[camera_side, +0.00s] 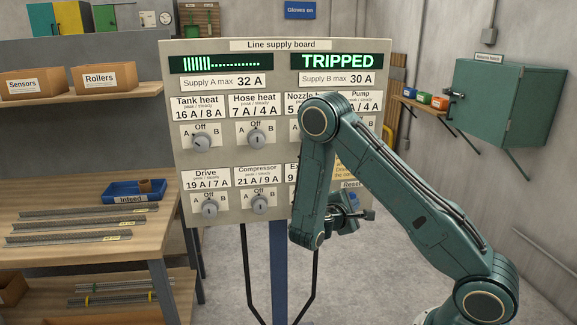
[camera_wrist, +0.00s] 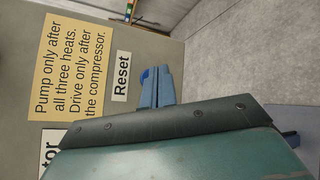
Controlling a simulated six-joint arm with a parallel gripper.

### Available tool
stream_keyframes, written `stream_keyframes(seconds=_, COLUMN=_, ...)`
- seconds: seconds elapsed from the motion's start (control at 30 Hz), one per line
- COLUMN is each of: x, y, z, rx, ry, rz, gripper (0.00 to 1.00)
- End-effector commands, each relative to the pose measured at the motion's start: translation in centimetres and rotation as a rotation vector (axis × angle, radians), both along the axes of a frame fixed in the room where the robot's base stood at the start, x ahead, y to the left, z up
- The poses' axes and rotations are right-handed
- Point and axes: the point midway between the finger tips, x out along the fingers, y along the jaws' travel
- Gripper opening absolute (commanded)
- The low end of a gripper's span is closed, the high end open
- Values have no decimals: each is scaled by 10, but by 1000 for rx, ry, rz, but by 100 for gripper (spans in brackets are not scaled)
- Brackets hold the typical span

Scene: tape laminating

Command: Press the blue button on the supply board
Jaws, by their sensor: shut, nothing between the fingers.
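The supply board (camera_side: 269,217) stands upright, with a "Reset" label (camera_wrist: 121,76) low on its right side. In the wrist view a small bright blue patch (camera_wrist: 146,76) beside my fingertips looks like the blue button, mostly hidden by the fingers. My gripper (camera_wrist: 158,72) is shut and empty, its fingertips right by that patch; I cannot tell whether they touch it. In the side view my gripper (camera_side: 350,203) is at the board's lower right, and my arm covers part of that side. The right display (camera_side: 338,61) reads "TRIPPED".
Several knobs, such as the drive knob (camera_side: 209,208) and compressor knob (camera_side: 260,205), sit left of my arm. A yellow note (camera_wrist: 72,68) is beside the Reset label. A workbench (camera_side: 75,250) stands left, and a green cabinet (camera_side: 508,105) hangs right. The floor ahead is clear.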

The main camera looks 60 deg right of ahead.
Motion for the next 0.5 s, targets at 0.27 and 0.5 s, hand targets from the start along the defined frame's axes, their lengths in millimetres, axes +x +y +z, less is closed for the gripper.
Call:
stream_keyframes(seconds=0.27, x=4, y=-5, z=0, rx=0, ry=-1, rz=-2, gripper=0)
stream_keyframes(seconds=0.5, x=5, y=-6, z=0, rx=0, ry=0, rz=0, gripper=0)
